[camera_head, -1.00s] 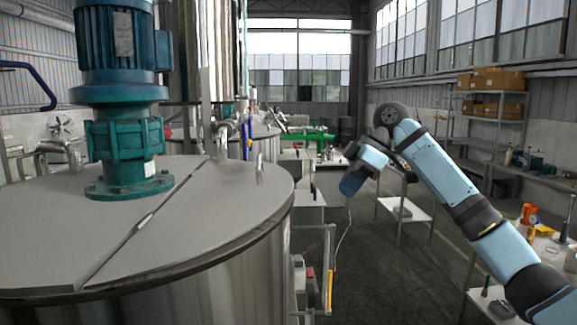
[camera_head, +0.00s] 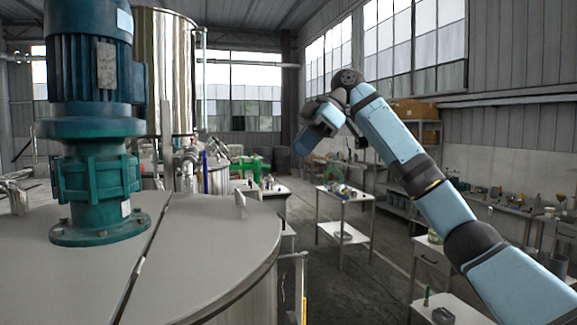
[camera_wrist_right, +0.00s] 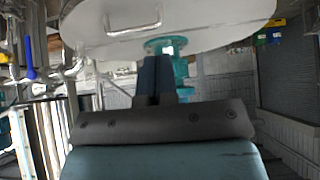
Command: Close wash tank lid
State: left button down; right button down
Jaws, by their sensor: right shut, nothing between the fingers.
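The wash tank lid (camera_head: 205,235) is a flat grey half-disc on top of the large steel tank at the left. It lies level with the fixed half, with a straight seam between them. Its upright handle (camera_head: 240,203) is near the far right rim. The lid also shows in the wrist view (camera_wrist_right: 215,15), with the handle (camera_wrist_right: 132,24) at its upper left. My right gripper (camera_head: 303,147) is raised to the right of the tank, apart from the lid. In the wrist view its fingers (camera_wrist_right: 153,62) are together and empty. My left gripper is out of view.
A teal motor (camera_head: 92,180) stands on the tank's fixed half. White tables (camera_head: 342,195) and shelving (camera_head: 415,150) stand to the right. Another steel tank (camera_head: 165,75) and pipes are behind. The floor (camera_head: 350,275) between tank and tables is clear.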

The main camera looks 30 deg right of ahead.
jog(key=p, duration=0.2)
send_over(275, 215)
notch_tip(275, 215, down, 7)
jog(key=f, duration=0.1)
jog(key=d+f, duration=0.1)
jog(key=f, duration=0.1)
jog(key=shift+d+p, duration=0.2)
jog(key=shift+p, duration=0.1)
jog(key=shift+f, duration=0.35)
jog(key=shift+a, duration=0.1)
notch_tip(275, 215, down, 2)
jog(key=b, duration=0.1)
jog(key=y+b, duration=0.1)
jog(key=shift+f+b, duration=0.25)
jog(key=shift+b, duration=0.05)
jog(key=shift+s+d+f+t+y+b, duration=0.15)
jog(key=shift+d+f+t+y+b, duration=0.25)
jog(key=shift+y+b, duration=0.5)
jog(key=shift+a, duration=0.1)
